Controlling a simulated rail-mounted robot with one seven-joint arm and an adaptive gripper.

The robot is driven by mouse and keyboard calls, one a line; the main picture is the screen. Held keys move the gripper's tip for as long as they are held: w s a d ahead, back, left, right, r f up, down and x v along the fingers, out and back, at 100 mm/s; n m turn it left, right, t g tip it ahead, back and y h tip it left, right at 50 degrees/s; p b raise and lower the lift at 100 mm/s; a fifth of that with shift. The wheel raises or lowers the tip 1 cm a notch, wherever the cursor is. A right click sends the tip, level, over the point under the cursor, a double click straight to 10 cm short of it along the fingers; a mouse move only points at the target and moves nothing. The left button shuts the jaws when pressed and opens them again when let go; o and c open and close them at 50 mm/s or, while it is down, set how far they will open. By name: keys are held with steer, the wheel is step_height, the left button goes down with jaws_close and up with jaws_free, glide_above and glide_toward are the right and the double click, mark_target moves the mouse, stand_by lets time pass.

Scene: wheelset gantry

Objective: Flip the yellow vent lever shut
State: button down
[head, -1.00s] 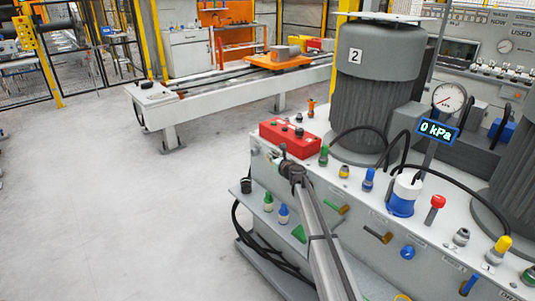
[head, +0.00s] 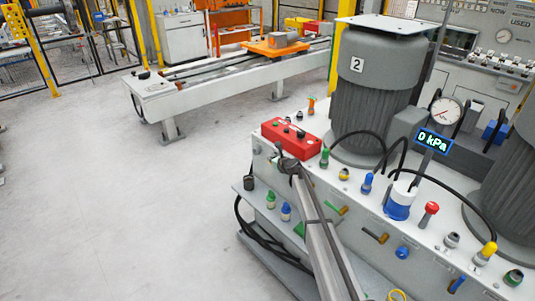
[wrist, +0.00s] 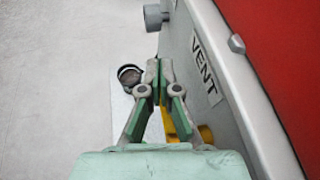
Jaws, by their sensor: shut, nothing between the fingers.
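A yellow part (wrist: 204,133), which looks like the vent lever, shows in the wrist view beside the panel's side face, below the VENT label (wrist: 205,72). My gripper's fingers hide much of it, so its position is unclear. My gripper (wrist: 158,68) is shut and empty, its fingertips left of the label and close to the panel side. In the head view my gripper (head: 289,165) is at the near left end of the pump unit, just below the red box. The lever cannot be made out there.
The red box (head: 284,136) sits on the pump unit's top edge. A grey knob (wrist: 153,17) sticks out from the side face. A black round cap (head: 248,183) stands on the lower ledge. Open floor (head: 120,200) lies to the left.

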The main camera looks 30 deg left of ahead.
steer(key=shift+a+f+p, duration=0.1)
steer(key=shift+f+p, duration=0.1)
steer(key=shift+p, duration=0.45)
steer(key=shift+r, duration=0.15)
steer(key=shift+r+p, duration=0.35)
step_height(320, 180, up, 13)
steer(key=s, duration=0.2)
steer(key=shift+s, duration=0.35)
steer(key=shift+f, duration=0.15)
